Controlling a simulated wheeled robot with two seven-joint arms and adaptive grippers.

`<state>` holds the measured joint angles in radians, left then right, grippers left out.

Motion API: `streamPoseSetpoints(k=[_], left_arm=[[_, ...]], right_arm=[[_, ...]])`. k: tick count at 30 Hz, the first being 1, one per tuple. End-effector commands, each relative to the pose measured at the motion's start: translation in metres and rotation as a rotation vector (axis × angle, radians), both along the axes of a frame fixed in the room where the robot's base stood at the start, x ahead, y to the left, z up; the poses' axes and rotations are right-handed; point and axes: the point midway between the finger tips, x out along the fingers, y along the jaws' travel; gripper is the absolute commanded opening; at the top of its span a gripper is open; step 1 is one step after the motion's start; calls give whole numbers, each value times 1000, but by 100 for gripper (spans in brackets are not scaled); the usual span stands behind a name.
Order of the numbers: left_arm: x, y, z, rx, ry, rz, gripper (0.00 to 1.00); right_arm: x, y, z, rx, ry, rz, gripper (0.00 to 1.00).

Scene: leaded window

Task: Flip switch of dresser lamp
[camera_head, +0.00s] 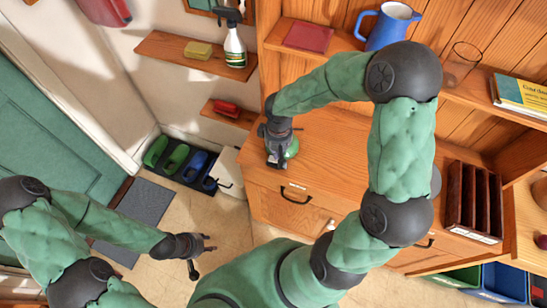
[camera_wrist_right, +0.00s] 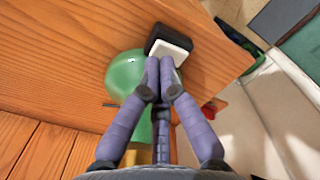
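The dresser (camera_head: 325,150) is wooden, with drawers that have dark handles. A round green part (camera_head: 292,148), probably of the lamp, shows on its top beside my right gripper (camera_head: 278,163). In the right wrist view the green part (camera_wrist_right: 125,72) is left of the fingers. A small black switch block with a white face (camera_wrist_right: 172,45) lies just beyond the fingertips of my right gripper (camera_wrist_right: 160,64). The fingertips are together and hold nothing visible; contact with the switch is unclear. My left gripper (camera_head: 200,257) is open and empty above the floor, far from the dresser.
A shelf holds a spray bottle (camera_head: 234,45) and a yellow sponge (camera_head: 197,50). A blue jug (camera_head: 389,25) and a clear glass (camera_head: 460,62) stand on the upper shelf. A wooden rack (camera_head: 473,200) stands at right. A shoe tray (camera_head: 180,162) lies on the floor.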

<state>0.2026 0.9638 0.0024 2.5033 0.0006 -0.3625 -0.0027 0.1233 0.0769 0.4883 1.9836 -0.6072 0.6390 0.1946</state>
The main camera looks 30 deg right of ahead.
Motion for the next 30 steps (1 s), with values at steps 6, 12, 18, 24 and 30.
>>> streamPoseSetpoints(k=[6,12,18,24,30], left_arm=[[0,0,-2,0,0,0,40],[0,0,-4,0,0,0,40],[0,0,-7,0,0,0,40],[0,0,-9,0,0,0,40],[0,0,-11,0,0,0,40]], right_arm=[[0,0,-2,0,0,0,0],[0,0,-5,0,0,0,0],[0,0,-8,0,0,0,0],[0,0,-10,0,0,0,0],[0,0,-13,0,0,0,0]])
